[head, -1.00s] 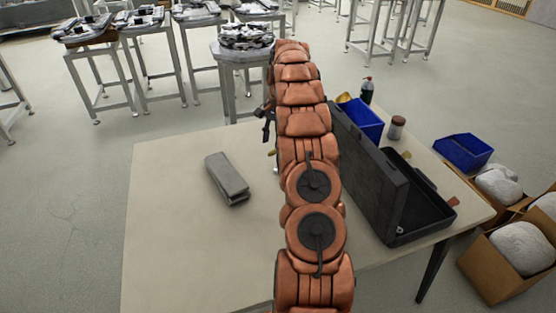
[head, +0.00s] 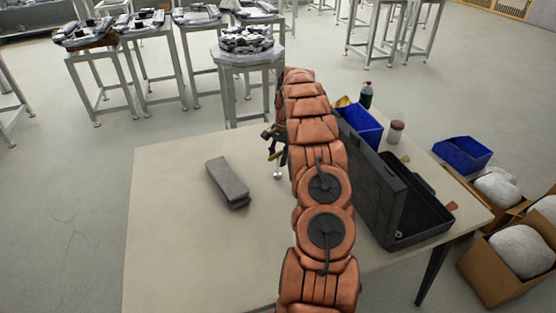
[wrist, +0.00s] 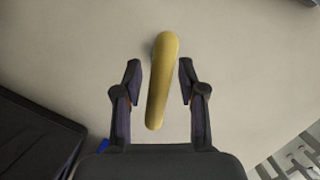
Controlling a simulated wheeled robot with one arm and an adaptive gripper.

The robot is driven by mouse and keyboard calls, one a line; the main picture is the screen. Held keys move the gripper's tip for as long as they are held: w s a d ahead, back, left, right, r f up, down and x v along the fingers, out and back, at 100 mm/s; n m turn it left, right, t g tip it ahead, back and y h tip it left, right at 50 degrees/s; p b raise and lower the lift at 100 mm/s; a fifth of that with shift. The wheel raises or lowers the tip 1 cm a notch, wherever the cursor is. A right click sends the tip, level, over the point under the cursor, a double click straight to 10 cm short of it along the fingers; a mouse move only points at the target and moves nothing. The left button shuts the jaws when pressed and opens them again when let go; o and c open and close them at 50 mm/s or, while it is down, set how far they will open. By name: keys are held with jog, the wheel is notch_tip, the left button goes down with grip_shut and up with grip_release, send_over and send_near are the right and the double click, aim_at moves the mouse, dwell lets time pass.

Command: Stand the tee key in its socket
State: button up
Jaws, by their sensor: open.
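The yellow bar of the tee key (wrist: 161,85) lies lengthwise between the fingers of my gripper (wrist: 160,75) in the wrist view, with a gap on each side. My gripper is open and does not visibly touch it. In the head view, my gripper (head: 271,140) shows at the left edge of my arm, above the table. A bit of the yellow key (head: 274,154) shows just under it, with a small pale metallic part (head: 277,172) below. The rest is hidden by my arm and gripper. I cannot make out the socket.
A grey oblong block (head: 228,182) lies on the beige table (head: 180,245), left of my gripper. An open black case (head: 375,190), a blue bin (head: 361,123), a jar (head: 396,131) and a dark bottle (head: 366,95) are on the right.

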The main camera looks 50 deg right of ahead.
aim_at(277, 174)
jog(key=shift+p+x, duration=0.6)
jog(key=shift+x, duration=1.1)
grip_shut()
